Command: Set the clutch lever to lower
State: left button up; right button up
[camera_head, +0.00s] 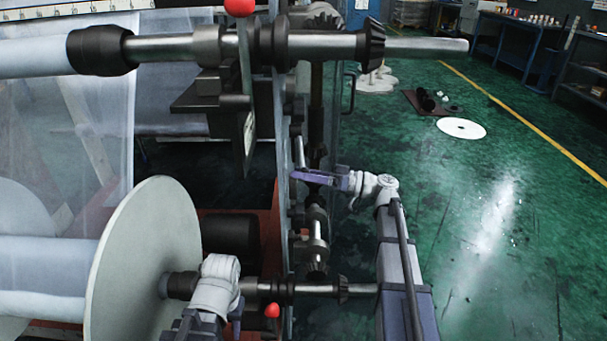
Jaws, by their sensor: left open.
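A lever with a red ball knob (239,6) stands at the top of the machine, its plate hanging below the upper shaft. A second red knob (271,310) sits low, beside the lower shaft. I cannot tell for sure which is the clutch lever. My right gripper (308,178) has purple fingers pointing left by the machine's side plate, near a short grey rod (300,150). It is seen side-on, so its opening and any contact are unclear. My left gripper (219,282) is open, near the lower shaft left of the low knob. Its fingertips are mostly hidden.
A large pale disc (143,262) stands at the lower left on a roller. The upper shaft (420,47) with bevel gears juts right. A lower geared shaft (318,289) runs between my arms. Green floor is open at right, with a white disc (461,128) lying on it.

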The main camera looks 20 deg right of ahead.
jog(key=shift+b+v, duration=0.4)
jog(key=shift+v, duration=3.5)
jog(key=shift+f, duration=0.1)
